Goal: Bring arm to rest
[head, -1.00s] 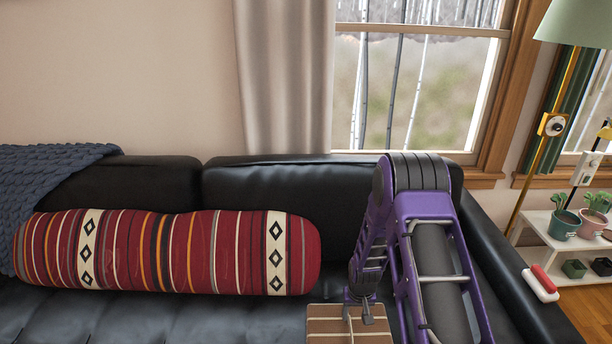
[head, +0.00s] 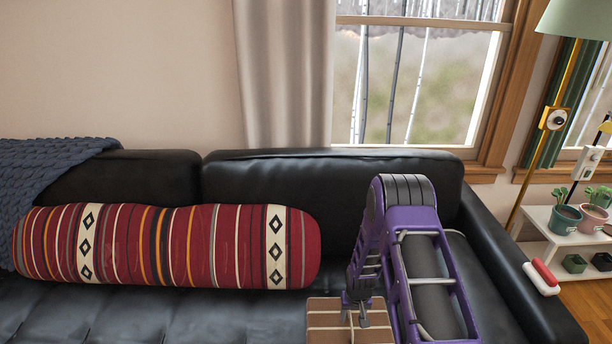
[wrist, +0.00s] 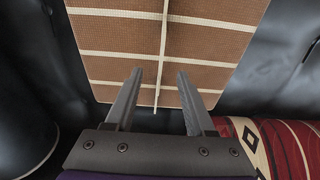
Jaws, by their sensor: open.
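My purple arm reaches over the black sofa in the head view. My gripper (head: 354,314) points down above a brown cushion (head: 322,336) with cream lines on the sofa seat. In the wrist view my gripper (wrist: 155,90) has its two fingers apart. Nothing is held between them. The brown cushion (wrist: 110,55) lies just past the fingertips. I cannot tell whether the fingers touch it.
The black sofa (head: 270,190) fills the lower view. A striped red bolster (head: 215,245) lies left of my arm and a blue knit throw (head: 45,175) hangs at far left. A white shelf (head: 545,218) with plants stands beyond.

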